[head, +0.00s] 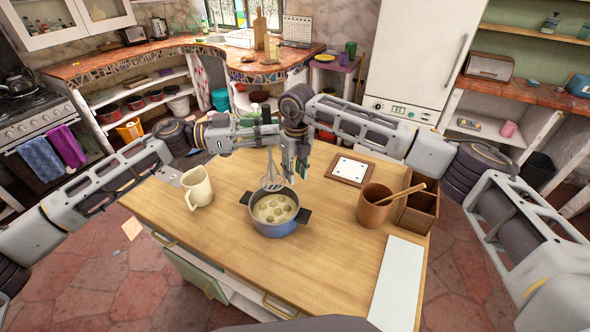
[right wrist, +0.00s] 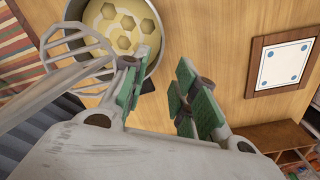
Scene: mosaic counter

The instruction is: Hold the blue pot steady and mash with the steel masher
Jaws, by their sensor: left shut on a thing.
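The blue pot (head: 275,229) stands upright on the wooden table, with pale yellow round pieces inside and dark side handles. My left gripper (head: 266,132) is shut on the upper part of the steel masher (head: 272,183). The masher's round slotted head hangs over the pot's back rim; it also shows in the right wrist view (right wrist: 75,58), overlapping the pot (right wrist: 155,58). My right gripper (head: 290,172) points down behind and right of the pot's centre.
A cream pitcher (head: 199,187) stands left of the pot. To the right are a framed tile (head: 350,169), a brown crock (head: 373,212) with a wooden spoon, a wooden box (head: 419,213) and a white board (head: 397,285). The table front (head: 320,270) is clear.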

